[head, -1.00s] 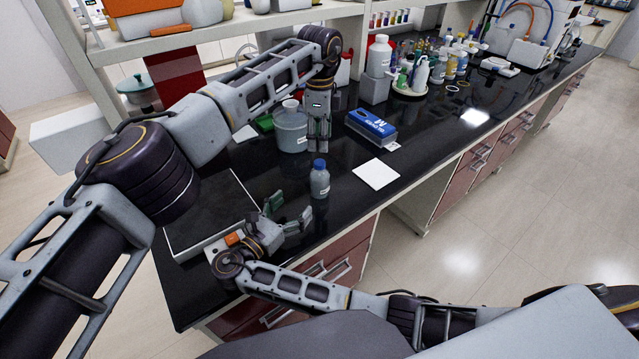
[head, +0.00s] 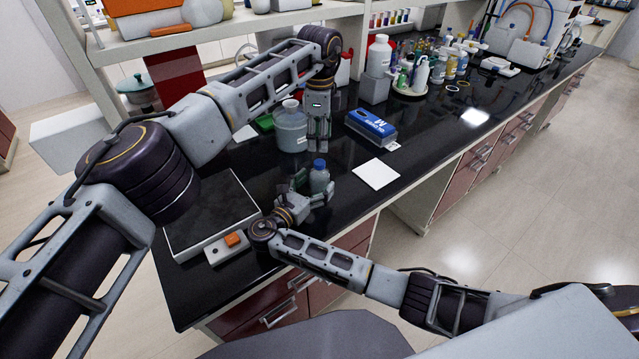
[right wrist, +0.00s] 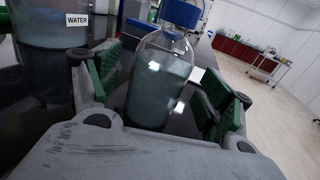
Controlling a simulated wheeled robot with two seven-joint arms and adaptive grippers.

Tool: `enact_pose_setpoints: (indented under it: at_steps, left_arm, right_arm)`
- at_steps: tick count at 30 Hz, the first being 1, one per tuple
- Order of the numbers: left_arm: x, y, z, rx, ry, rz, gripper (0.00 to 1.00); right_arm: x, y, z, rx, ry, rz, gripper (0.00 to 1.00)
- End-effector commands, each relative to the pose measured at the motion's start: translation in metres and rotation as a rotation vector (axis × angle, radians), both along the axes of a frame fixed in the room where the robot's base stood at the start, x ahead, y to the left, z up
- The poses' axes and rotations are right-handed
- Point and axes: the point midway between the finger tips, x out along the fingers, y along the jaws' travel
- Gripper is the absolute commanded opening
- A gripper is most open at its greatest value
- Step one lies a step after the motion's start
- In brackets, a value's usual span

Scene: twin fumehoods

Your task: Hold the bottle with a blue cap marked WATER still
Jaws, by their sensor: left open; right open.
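The clear bottle with a blue cap (head: 319,177) stands upright on the black bench. In the right wrist view the bottle (right wrist: 158,85) stands between the green-padded fingers, with a visible gap on its right side; contact on the left is unclear. My right gripper (head: 313,187) is open around it, low and from the near side. No writing shows on the bottle's side facing the wrist camera. My left gripper (head: 318,140) is open, pointing down behind the bottle, beside a larger grey-blue container (head: 290,128). A WATER label shows on a large container (right wrist: 50,35) in the right wrist view.
A blue box (head: 370,126) and a white square sheet (head: 377,174) lie right of the bottle. A flat dark-topped device (head: 207,222) with an orange switch is at left. Several bottles crowd the back right. The bench's front edge is close.

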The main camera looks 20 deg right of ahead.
Motion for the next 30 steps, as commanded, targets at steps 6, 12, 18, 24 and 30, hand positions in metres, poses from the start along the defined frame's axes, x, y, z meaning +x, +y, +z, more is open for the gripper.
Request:
enact_pose_setpoints:
  at_steps: [6,12,18,24,30]
  left_arm:
    - [0.000,0.000,0.000,0.000,0.000,0.000,0.50]
    - [0.000,0.000,0.000,0.000,0.000,0.000,0.50]
    - [0.000,0.000,0.000,0.000,0.000,0.000,0.50]
    - [0.000,0.000,0.000,0.000,0.000,0.000,0.50]
    - [0.000,0.000,0.000,0.000,0.000,0.000,0.50]
  right_arm:
    - [0.011,-0.013,0.001,0.001,-0.001,0.000,0.80]
    - [0.013,-0.016,0.000,0.001,-0.001,0.000,0.80]
    - [0.013,-0.015,0.000,0.001,-0.001,0.000,0.80]
    - [0.013,-0.015,0.000,0.001,-0.001,0.001,0.55]
    - [0.013,-0.015,0.000,0.001,-0.001,0.001,0.30]
